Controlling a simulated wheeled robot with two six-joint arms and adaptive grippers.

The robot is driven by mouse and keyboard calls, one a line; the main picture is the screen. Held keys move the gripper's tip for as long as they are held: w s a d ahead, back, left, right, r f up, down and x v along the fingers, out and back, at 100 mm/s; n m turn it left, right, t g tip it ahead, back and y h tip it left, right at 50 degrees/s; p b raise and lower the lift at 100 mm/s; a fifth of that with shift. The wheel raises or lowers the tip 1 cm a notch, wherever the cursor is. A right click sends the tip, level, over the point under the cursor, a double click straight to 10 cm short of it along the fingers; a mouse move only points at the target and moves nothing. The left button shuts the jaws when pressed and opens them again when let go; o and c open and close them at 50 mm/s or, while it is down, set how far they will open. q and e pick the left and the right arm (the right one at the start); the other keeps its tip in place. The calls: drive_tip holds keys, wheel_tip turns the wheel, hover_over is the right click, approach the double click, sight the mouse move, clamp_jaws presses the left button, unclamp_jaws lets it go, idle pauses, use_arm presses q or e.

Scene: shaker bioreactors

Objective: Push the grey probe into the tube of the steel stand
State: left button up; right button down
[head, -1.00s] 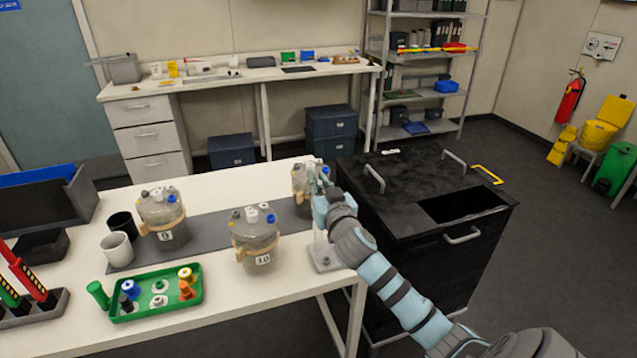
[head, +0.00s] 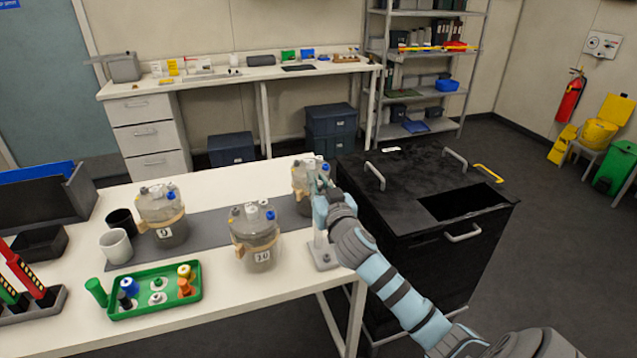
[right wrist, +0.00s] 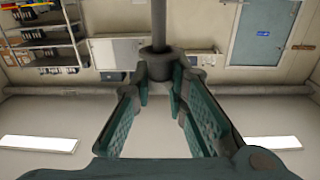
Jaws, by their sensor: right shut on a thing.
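The steel stand (head: 323,257) stands at the right edge of the white table, with its base and lower upright showing; its upper part is hidden by my right gripper. My right gripper (head: 320,187) is directly above the stand. In the right wrist view my right gripper (right wrist: 158,80) is shut on the grey probe (right wrist: 159,62), with its collar between the fingertips and its shaft running away from them. In the head view the probe is too small and covered to make out, so I cannot tell whether its tip is in the tube. My left gripper is not in view.
Glass vessels 9 (head: 162,215) and 10 (head: 256,237) stand on the table, and a third vessel (head: 302,190) is just behind my right gripper. A green tray (head: 190,307) of caps lies at the front. A black cabinet (head: 400,205) stands close on the right.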

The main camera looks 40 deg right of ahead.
drive_tip(key=shift+f+b, duration=3.7)
drive_tip(key=shift+f, duration=0.45)
idle(3.8)
